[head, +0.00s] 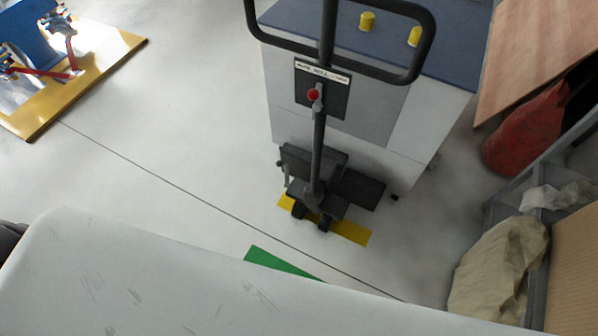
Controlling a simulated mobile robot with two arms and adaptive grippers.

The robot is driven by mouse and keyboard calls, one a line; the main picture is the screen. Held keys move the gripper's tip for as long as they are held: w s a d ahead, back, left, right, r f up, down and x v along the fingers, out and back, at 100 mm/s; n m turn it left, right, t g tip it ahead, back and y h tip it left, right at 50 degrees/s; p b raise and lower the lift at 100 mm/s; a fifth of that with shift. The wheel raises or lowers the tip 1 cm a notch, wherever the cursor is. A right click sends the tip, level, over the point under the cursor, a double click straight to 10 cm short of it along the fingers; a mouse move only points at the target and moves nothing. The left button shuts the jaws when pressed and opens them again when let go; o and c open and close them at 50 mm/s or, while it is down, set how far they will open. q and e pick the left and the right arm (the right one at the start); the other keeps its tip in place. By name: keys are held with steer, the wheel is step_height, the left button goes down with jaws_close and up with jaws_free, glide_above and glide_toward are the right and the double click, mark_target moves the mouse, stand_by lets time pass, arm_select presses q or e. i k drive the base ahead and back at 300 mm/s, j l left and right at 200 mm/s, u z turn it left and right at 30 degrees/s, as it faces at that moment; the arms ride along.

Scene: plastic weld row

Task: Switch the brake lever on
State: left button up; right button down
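A cart (340,120) with a dark blue top and pale sides stands upper centre in the head view. A black post (318,160) with a looped handle (425,35) rises in front of it. A dark plate (335,98) with a white label strip is on the post. On this plate sits a small grey lever with a red knob (313,95), which looks like the brake lever. The label is too small to read surely, and I cannot tell the lever's setting. Neither of my grippers is in view.
Yellow floor tape (350,232) lies under the cart's black foot, and a green strip (280,263) lies nearer. A red sack (525,130), a beige sack (495,270) and a grey rack are at right. A yellow-edged platform (85,85) is upper left. Floor between is clear.

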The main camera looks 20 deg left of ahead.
mark_target(279, 163)
steer(key=j+z, duration=0.25)
steer(key=j, duration=0.15)
steer(key=k+j+z, duration=0.25)
steer(key=j, duration=0.15)
steer(key=j+z, duration=0.25)
steer(key=j, duration=0.15)
steer(key=k+j, duration=0.15)
steer(key=j, duration=0.25)
steer(key=k+j, duration=0.2)
steer(key=j, duration=0.2)
steer(key=k+j+z, duration=0.1)
steer(key=j, duration=0.3)
steer(key=k+j, duration=0.25)
steer(key=j, duration=0.15)
steer(key=k+j, duration=0.2)
steer(key=j, duration=0.2)
steer(key=i+j+z, duration=0.3)
steer(key=i+j, duration=0.2)
steer(key=i, duration=0.15)
steer(key=i+j+z, duration=0.25)
steer(key=i+j, duration=0.3)
